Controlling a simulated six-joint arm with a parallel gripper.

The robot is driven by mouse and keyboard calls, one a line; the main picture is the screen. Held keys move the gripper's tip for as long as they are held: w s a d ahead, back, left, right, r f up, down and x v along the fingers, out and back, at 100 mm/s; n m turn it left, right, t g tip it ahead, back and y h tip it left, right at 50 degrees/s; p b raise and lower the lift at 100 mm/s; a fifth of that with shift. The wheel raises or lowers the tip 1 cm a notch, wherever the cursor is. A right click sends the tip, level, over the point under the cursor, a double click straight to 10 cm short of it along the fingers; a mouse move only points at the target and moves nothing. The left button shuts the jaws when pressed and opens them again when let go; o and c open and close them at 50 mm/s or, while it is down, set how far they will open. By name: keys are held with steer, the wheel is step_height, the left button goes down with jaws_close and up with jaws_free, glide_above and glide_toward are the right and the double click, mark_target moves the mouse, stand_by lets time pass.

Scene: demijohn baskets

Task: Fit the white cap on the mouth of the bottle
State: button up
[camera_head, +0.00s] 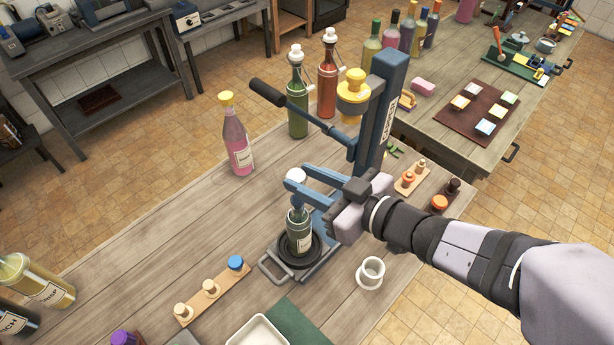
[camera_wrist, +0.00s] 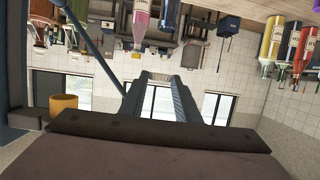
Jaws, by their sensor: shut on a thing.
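The white cap (camera_head: 296,176) is between the fingertips of my gripper (camera_head: 298,178), which is shut on it. The small dark green bottle (camera_head: 300,236) stands upright on the round black base of the blue press. The cap is apart from the bottle, above and slightly behind its mouth (camera_head: 296,207) in the head view. The lower finger partly hides the cap. In the wrist view my two fingers (camera_wrist: 158,82) reach away from the camera; the cap cannot be made out clearly there.
The blue press (camera_head: 388,100) with its dark lever (camera_head: 300,112) rises close behind my gripper. A pink bottle (camera_head: 238,145) stands left, a white cup (camera_head: 370,273) right. A wooden strip with stoppers (camera_head: 212,294) lies in front. The table's left middle is clear.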

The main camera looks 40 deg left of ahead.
steer(key=shift+f+b, duration=1.7)
steer(key=shift+f, duration=0.9)
steer(key=shift+f+b, duration=0.5)
steer(key=shift+f, duration=0.55)
steer(key=shift+c, duration=0.2)
stand_by(0.5)
steer(key=o, duration=1.1)
steer(key=v, duration=0.7)
steer(key=shift+d+b, duration=0.15)
steer(key=shift+b, duration=0.2)
steer(key=shift+r, duration=0.15)
